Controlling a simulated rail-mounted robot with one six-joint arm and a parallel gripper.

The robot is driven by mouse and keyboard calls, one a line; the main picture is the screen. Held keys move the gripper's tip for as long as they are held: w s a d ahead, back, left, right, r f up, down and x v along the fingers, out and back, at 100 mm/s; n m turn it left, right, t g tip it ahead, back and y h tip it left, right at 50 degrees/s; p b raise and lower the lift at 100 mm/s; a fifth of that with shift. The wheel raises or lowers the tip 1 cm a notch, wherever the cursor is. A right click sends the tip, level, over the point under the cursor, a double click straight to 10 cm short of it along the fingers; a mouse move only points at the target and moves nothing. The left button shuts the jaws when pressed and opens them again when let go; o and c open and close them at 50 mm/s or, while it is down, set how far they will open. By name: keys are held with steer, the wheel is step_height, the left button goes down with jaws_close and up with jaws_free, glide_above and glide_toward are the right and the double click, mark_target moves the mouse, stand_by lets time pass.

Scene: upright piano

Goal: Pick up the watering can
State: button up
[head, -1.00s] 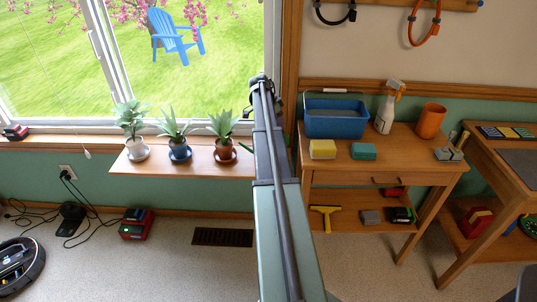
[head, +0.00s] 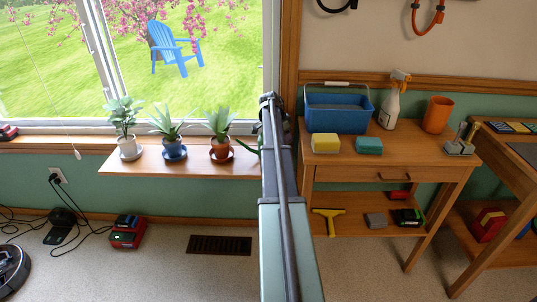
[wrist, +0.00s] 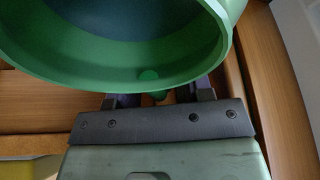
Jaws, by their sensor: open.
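The green watering can (wrist: 120,65) fills the top of the wrist view, with its round open rim facing the camera. In the head view only a thin green piece (head: 247,150), apparently part of the can, shows at the right end of the window shelf. My arm hides the rest. My gripper (wrist: 156,98) is open, with its two dark fingers partly hidden under the can's near side. A small green part of the can shows between the fingers. I cannot tell whether they touch it.
Three potted plants stand on the shelf (head: 112,165) left of my arm; the nearest is in a terracotta pot (head: 221,148). A wooden cart (head: 350,173) to the right holds a blue bin (head: 338,118), sponges, a spray bottle (head: 390,108) and an orange cup (head: 437,115).

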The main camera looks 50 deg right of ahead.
steer(key=shift+r, duration=0.1)
jaws_close()
stand_by(0.3)
